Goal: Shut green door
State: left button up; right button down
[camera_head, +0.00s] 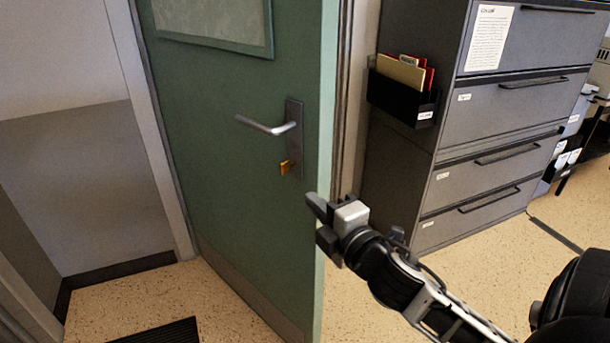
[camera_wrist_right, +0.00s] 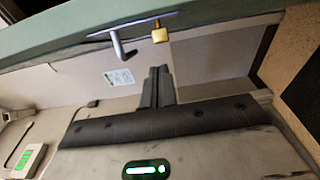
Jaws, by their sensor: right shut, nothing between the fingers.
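The green door (camera_head: 225,150) stands ajar in the head view, with its pale free edge (camera_head: 327,130) facing me. A silver lever handle (camera_head: 268,125) sits on its dark plate, with a brass key or lock piece (camera_head: 287,167) below it. My right gripper (camera_head: 320,222) is shut and empty at the door's free edge, below handle height; I cannot tell whether it touches. In the right wrist view the shut fingers (camera_wrist_right: 156,86) point up toward the door (camera_wrist_right: 70,32), the handle (camera_wrist_right: 119,45) and the brass piece (camera_wrist_right: 159,33). My left gripper is not in view.
A dark grey filing cabinet (camera_head: 500,110) stands right of the door, with a black file holder (camera_head: 400,98) on its side. A dark floor mat (camera_head: 160,334) lies at the lower left. Speckled floor beside the door is clear. A grey-white wall (camera_head: 75,130) is at left.

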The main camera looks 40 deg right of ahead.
send_near(294, 164)
jog(key=w+a, duration=0.4)
jog(key=w, duration=0.1)
jog(key=d+p, duration=0.1)
jog(key=d, duration=0.2)
jog(key=shift+w+d, duration=0.15)
jog(key=shift+d, duration=0.2)
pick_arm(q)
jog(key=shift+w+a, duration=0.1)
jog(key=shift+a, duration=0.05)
pick_arm(e)
jog(key=shift+w+d, duration=0.1)
jog(key=shift+d, duration=0.25)
